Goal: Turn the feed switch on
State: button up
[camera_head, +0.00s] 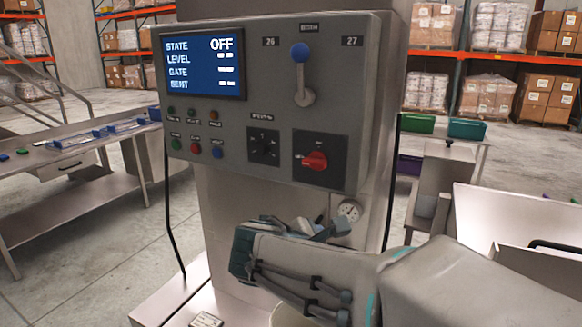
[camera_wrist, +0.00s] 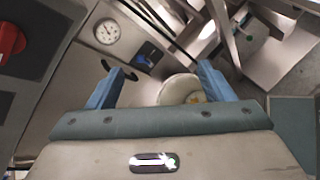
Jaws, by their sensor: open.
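The grey control panel (camera_head: 270,100) has a screen (camera_head: 203,62) whose STATE line reads OFF. A red rotary switch (camera_head: 315,160) sits on a black plate at the lower right. A black rotary knob (camera_head: 265,148) is left of it. A lever with a blue ball (camera_head: 300,52) stands upright above. I cannot read which control is labelled feed. My gripper (camera_head: 318,228) is below the panel, apart from it. In the wrist view my gripper (camera_wrist: 158,88) is open and empty, and part of the red switch (camera_wrist: 10,42) shows at the left edge.
A round gauge (camera_head: 349,211) is on the column below the panel. A pale bucket (camera_wrist: 180,90) shows beyond my fingers. Small push buttons (camera_head: 196,147) line the panel's lower left. A metal table (camera_head: 75,150) stands left; green bins (camera_head: 466,129) are right.

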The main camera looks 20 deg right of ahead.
jog(key=w+a+r+n+t+h, duration=0.2)
jog(key=w+r+n+t, duration=0.1)
jog(key=w+r+n, duration=0.2)
jog(key=n+t, duration=0.4)
jog(key=n, duration=0.1)
send_near(313, 164)
jog(key=p+x, duration=0.1)
jog(key=x, duration=0.8)
jog(key=shift+w+d+p, duration=0.1)
jog(key=shift+w+p, duration=0.1)
jog(key=shift+p, duration=0.15)
jog(key=c, duration=1)
